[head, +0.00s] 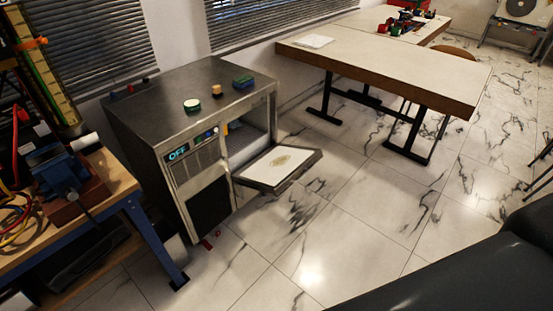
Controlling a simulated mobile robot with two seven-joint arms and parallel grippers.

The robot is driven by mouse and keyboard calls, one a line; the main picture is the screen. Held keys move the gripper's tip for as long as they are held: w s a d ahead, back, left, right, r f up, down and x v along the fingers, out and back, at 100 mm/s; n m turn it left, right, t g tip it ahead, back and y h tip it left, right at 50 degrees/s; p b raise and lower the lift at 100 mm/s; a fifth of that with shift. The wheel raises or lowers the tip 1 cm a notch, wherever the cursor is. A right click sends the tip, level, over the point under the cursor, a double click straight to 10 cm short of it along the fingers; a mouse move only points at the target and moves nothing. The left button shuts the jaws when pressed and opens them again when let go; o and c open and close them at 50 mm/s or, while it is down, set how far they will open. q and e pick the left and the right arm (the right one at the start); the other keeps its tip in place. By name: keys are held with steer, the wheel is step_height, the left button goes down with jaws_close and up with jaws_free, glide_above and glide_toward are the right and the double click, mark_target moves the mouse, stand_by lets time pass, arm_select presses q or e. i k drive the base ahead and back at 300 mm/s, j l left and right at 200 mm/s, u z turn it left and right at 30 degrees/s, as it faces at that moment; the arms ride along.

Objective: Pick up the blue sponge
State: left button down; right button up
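A small block that looks like the blue sponge (243,82) lies on the metal top of a box-shaped machine (165,100), near its right back edge. Its side looks blue and its upper face greenish. It is small in the view, so I cannot be sure of its exact make. Neither of my grippers shows in the head view.
The machine's front door (278,168) hangs open and flat. A workbench (112,178) with a blue vise (62,172) stands left. A long table (390,68) stands behind. Tiled floor (330,240) is clear in front.

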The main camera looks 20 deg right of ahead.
mark_target(242, 82)
steer(key=i+l+u, duration=0.1)
steer(key=u, duration=0.55)
steer(key=i+l+u, duration=0.1)
steer(key=l+u, duration=0.15)
steer(key=l, duration=0.2)
steer(key=l+u, duration=0.3)
steer(key=l, duration=0.15)
steer(key=i+l+u, duration=0.1)
steer(key=l, duration=0.8)
steer(key=l+u, duration=0.15)
steer(key=l, duration=0.75)
steer(key=i, duration=0.05)
